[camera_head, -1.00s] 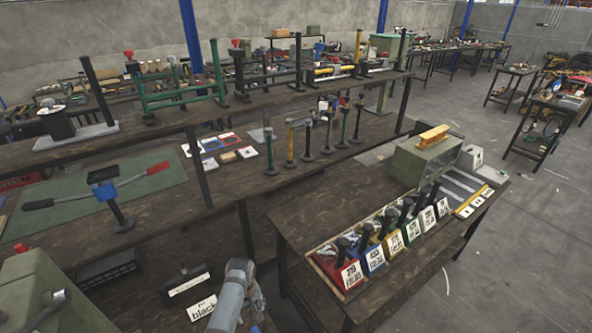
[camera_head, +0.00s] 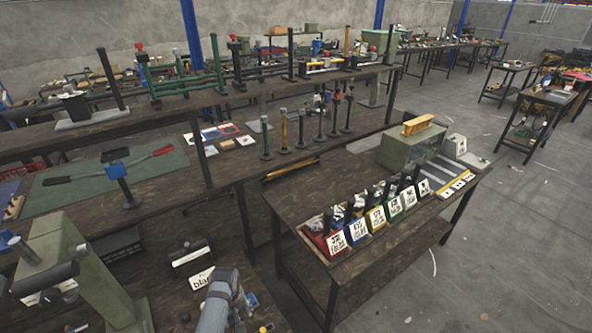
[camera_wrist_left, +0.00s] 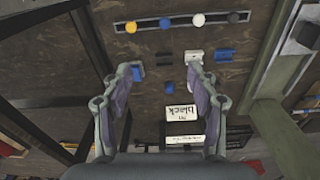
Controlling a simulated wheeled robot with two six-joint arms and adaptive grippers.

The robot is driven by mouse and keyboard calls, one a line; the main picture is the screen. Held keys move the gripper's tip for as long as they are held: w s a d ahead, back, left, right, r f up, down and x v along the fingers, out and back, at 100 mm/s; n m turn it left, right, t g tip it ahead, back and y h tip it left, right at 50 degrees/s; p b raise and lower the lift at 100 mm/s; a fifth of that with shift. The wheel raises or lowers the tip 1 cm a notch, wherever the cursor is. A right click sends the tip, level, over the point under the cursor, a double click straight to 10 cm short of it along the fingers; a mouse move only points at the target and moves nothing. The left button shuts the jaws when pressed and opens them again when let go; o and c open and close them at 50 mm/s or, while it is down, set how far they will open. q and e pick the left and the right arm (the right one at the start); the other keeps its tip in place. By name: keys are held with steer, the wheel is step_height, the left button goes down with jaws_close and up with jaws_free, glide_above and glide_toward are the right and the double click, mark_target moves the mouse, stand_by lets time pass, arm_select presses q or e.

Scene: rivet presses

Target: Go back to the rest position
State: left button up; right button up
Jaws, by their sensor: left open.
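My left gripper (camera_wrist_left: 164,82) is open in the left wrist view, its two fingers spread apart with nothing held between them. Beyond the fingers is a dark wooden bench top (camera_wrist_left: 175,65) with a white label reading "black" (camera_wrist_left: 183,113). In the head view, a grey arm link of mine (camera_head: 222,303) shows at the bottom, beside that label (camera_head: 202,278). The fingers are not visible there. My right gripper is in neither current view.
A green press (camera_head: 75,265) stands at lower left. A bench with a row of coloured labelled bins (camera_head: 335,243) is right of centre. In the wrist view, a strip with coloured knobs (camera_wrist_left: 182,22) and a green frame (camera_wrist_left: 268,110) are close by. Open floor (camera_head: 480,260) lies at right.

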arm_select(q)
steer(key=s+a+r+m+t, duration=0.2)
steer(key=s+a+r+m, duration=0.1)
steer(key=s+r, duration=0.55)
steer(key=s+a+r+m+t, duration=0.1)
steer(key=s+a+r+m, duration=0.25)
steer(key=s+r, duration=0.5)
steer(key=s+a+f+g+b, duration=0.1)
steer(key=s+f+b, duration=0.15)
steer(key=f, duration=1.45)
steer(key=s+a+f+b, duration=0.1)
steer(key=f+b, duration=0.3)
steer(key=f, duration=1.4)
steer(key=s+f+g+b, duration=0.1)
steer(key=s+f+b, duration=0.2)
steer(key=s+f, duration=1.4)
steer(key=shift+s+a+f+y, duration=0.2)
steer(key=shift+a+f+y, duration=0.1)
steer(key=shift+a+f, duration=0.25)
arm_select(e)
step_height(320, 180, down, 10)
steer(key=s, duration=0.1)
arm_select(q)
steer(key=shift+d+f, duration=0.1)
arm_select(e)
steer(key=shift+a, duration=0.2)
